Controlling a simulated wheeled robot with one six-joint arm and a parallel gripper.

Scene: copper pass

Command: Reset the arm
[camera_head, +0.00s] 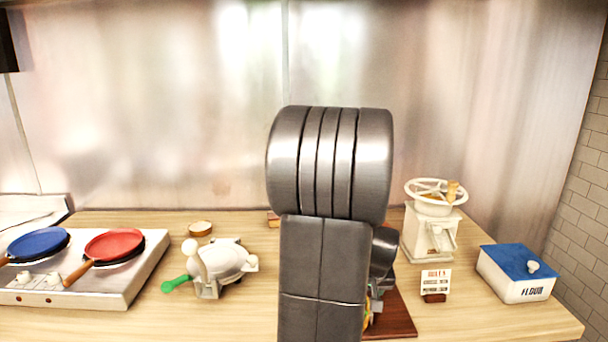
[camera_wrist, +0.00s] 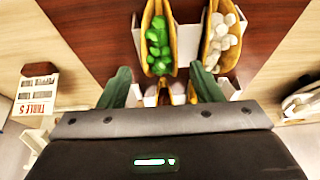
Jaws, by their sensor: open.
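My arm stands upright in the middle of the head view and hides the centre of the counter; my gripper cannot be made out there. In the wrist view my gripper (camera_wrist: 165,92) has its two green fingers spread apart, with nothing seen held between them. It is over a rack of tacos on a dark wooden board (camera_wrist: 90,30). One taco with green filling (camera_wrist: 158,45) and one with white filling (camera_wrist: 220,42) lie beyond the fingertips. More tacos show partly between the fingers. I cannot tell whether the fingers touch the rack.
The wooden counter (camera_head: 180,322) holds a stove (camera_head: 145,265) with a blue pan (camera_head: 38,243) and a red pan (camera_head: 114,246), a white device with green handle (camera_head: 225,262), a white grinder (camera_head: 430,240), a menu card (camera_head: 435,281) and a flour box (camera_head: 520,287). A metal wall (camera_head: 150,120) stands behind.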

